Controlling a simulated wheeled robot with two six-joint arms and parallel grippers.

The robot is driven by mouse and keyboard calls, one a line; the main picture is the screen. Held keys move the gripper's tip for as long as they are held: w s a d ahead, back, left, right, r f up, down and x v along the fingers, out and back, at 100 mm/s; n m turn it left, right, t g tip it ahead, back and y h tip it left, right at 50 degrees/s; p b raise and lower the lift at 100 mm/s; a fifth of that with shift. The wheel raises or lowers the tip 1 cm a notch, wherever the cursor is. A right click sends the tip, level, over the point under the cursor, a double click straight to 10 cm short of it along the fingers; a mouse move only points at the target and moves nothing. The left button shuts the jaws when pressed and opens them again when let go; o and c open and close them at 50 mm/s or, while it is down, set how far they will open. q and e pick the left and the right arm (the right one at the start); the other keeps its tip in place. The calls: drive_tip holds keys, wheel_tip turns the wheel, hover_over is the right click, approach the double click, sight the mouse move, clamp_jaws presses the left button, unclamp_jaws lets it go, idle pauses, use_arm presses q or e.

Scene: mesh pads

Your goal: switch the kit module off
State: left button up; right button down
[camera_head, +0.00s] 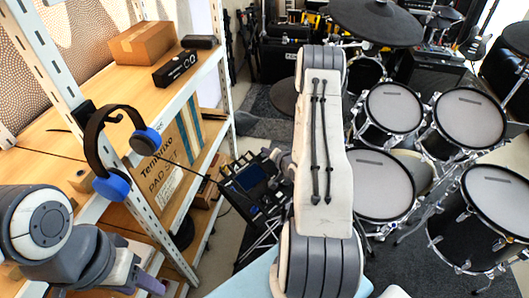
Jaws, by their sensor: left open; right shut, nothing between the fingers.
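The kit module (252,188) is a dark box with a bluish panel, mounted on a stand left of the drums. Part of it is hidden behind my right arm. My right gripper (268,155) is shut and empty, close to the module's upper right edge; I cannot tell whether it touches. Its wrist is partly covered by the large white arm link. The module's power button is too small to make out.
A wooden shelf (50,140) on the left holds a cardboard box (142,43) and a black box (175,68). Blue-black headphones (100,150) hang at its post. Drum pads (393,108) on a rack fill the right. A grey carpet lies below.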

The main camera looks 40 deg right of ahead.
drive_tip(key=shift+r, duration=0.15)
wheel_tip(320, 180, up, 6)
drive_tip(key=s+p, duration=0.2)
drive_tip(key=p, duration=0.2)
drive_tip(key=shift+d+p, duration=0.15)
drive_tip(key=shift+p, duration=0.2)
drive_tip(key=shift+f, duration=0.2)
drive_tip(key=shift+w, duration=0.1)
